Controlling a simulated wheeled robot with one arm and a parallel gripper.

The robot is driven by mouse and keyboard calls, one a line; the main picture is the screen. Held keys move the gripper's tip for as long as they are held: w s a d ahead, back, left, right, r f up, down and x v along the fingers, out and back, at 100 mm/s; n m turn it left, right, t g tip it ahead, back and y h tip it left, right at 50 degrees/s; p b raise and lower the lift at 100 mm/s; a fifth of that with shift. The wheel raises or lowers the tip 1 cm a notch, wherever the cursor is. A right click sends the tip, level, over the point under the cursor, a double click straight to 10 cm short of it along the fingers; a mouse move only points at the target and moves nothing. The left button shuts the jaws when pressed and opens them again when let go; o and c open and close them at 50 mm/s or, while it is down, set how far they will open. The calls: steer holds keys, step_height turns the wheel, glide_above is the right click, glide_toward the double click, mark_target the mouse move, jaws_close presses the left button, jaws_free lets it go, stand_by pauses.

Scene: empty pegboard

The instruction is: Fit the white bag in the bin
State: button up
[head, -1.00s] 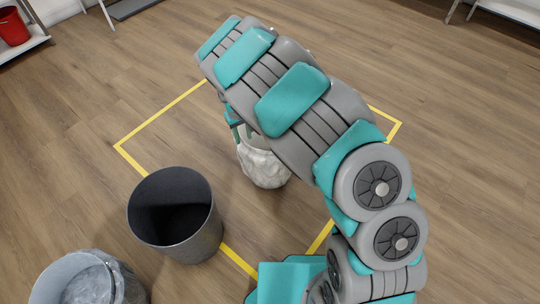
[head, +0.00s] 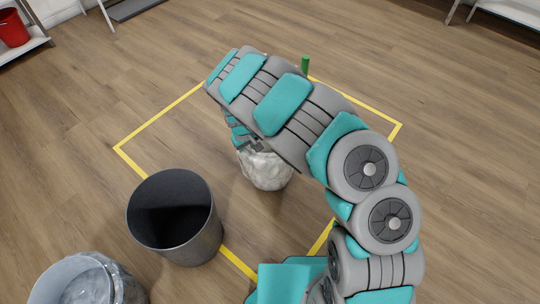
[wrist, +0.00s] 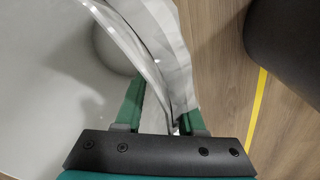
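The white bag (head: 265,170) stands on the floor inside the yellow outline in the head view, its top partly hidden by my arm. In the wrist view, its open mouth and pale inside fill the left, with a folded rim (wrist: 160,45) running down the middle. My gripper (wrist: 163,105) is at this rim, one green finger on the inner side and the other on the outer side. The fingers stand apart with the rim between them. The empty dark grey bin (head: 203,240) stands to the bag's lower left; a dark shape at the wrist view's upper right looks like it.
A second bin (head: 48,285) with a clear liner is at the lower left. Yellow tape (head: 160,120) marks a square on the wooden floor. A green upright thing (head: 306,65) shows behind my arm. A red bucket (head: 12,28) sits on a shelf at the upper left.

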jaws_close()
stand_by(1.4)
